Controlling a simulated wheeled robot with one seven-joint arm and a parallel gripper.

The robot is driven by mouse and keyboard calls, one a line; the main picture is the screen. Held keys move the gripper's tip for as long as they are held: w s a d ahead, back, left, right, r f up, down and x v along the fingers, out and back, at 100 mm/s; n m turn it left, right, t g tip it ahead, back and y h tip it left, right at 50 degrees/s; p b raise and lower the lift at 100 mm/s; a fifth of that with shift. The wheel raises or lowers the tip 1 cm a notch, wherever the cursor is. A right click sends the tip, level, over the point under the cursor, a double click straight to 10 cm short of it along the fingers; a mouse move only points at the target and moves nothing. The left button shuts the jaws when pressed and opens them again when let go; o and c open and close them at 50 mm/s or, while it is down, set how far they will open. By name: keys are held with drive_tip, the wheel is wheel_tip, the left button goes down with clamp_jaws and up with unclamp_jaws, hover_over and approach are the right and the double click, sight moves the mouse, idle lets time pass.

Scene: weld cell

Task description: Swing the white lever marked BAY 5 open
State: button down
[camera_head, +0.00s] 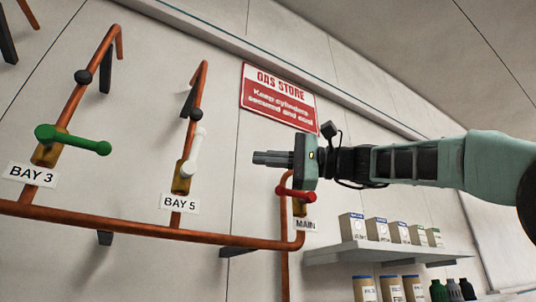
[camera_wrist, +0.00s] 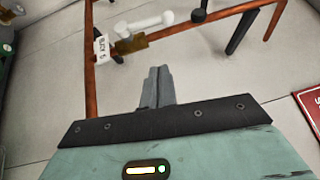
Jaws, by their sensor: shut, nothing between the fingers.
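The white lever (camera_head: 196,152) sits on a brass valve (camera_head: 181,178) on a copper pipe, above the BAY 5 label (camera_head: 179,204). It points up, roughly along its pipe and leaning slightly right. In the wrist view the white lever (camera_wrist: 148,23) lies beyond my fingertips, with its brass valve (camera_wrist: 131,43) and label (camera_wrist: 101,48) beside it. My gripper (camera_head: 258,158) is shut and empty, to the right of the lever and apart from it, fingers pointing left. In the wrist view my gripper (camera_wrist: 159,72) shows its fingers together.
A green lever (camera_head: 75,140) marked BAY 3 lies across its pipe at left. A red lever (camera_head: 296,193) at MAIN is just below my gripper. A lower copper pipe (camera_head: 130,230) runs along the wall. A shelf (camera_head: 400,252) with boxes stands at lower right.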

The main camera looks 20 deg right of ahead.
sight(193, 152)
drive_tip(key=a+r+p, duration=0.1)
drive_tip(key=a+p, duration=0.4)
drive_tip(key=a, duration=0.5)
drive_tip(key=shift+w, duration=0.15)
drive_tip(key=shift+a, duration=0.1)
drive_tip(key=shift+s+a+r+b, duration=0.35)
drive_tip(key=shift+a+r+b, duration=0.2)
drive_tip(key=shift+a, duration=0.1)
